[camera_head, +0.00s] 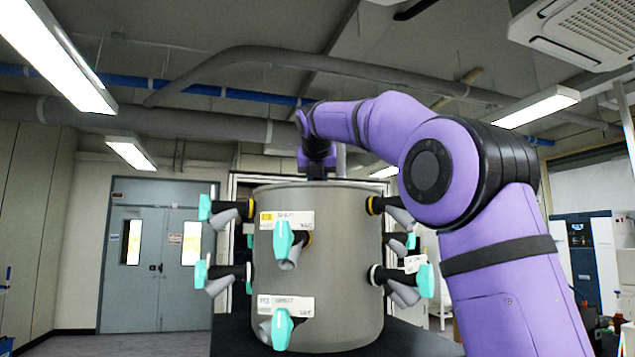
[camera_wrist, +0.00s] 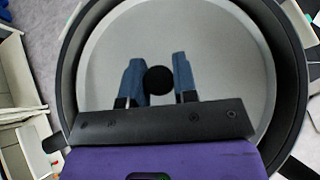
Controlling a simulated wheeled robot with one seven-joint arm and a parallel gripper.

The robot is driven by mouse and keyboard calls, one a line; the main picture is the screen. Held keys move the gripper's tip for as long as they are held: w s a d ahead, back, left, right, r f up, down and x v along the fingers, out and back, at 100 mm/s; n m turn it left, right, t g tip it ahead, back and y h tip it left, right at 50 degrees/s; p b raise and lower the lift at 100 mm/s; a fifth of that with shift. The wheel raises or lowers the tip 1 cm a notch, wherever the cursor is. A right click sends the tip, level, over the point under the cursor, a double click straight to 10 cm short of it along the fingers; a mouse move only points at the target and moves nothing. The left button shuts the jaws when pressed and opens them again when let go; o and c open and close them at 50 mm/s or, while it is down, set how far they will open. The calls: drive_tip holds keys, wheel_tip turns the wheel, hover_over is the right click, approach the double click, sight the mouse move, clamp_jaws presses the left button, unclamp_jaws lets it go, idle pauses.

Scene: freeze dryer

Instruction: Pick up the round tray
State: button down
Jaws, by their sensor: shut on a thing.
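The round tray (camera_wrist: 215,50) is a wide pale grey disc with a black round knob (camera_wrist: 159,80) near its middle in the wrist view. My gripper (camera_wrist: 157,72) is over the disc, with its two blue fingers on either side of the knob, shut on it. In the head view, my gripper end (camera_head: 317,165) points down above the top of the grey metal drum (camera_head: 335,235). The drum's wall hides the tray and the fingertips there. The disc's lower part is hidden by my wrist in the wrist view.
Valves with teal handles (camera_head: 283,238) stick out around the drum. The drum stands on a dark surface (camera_head: 232,338). A dark ring (camera_wrist: 290,75) surrounds the disc in the wrist view. White shelving or bins (camera_wrist: 18,75) are at its left. Grey double doors (camera_head: 150,255) are behind.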

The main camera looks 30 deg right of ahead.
drive_tip(key=shift+r, duration=2.15)
drive_tip(key=shift+r, duration=0.25)
drive_tip(key=shift+r, duration=0.1)
drive_tip(key=shift+s, duration=0.15)
drive_tip(key=s+a, duration=0.6)
drive_tip(key=s, duration=0.4)
drive_tip(key=s+a, duration=0.6)
drive_tip(key=s, duration=0.4)
drive_tip(key=shift+s+a, duration=0.35)
drive_tip(key=shift+a, duration=0.05)
idle(3.4)
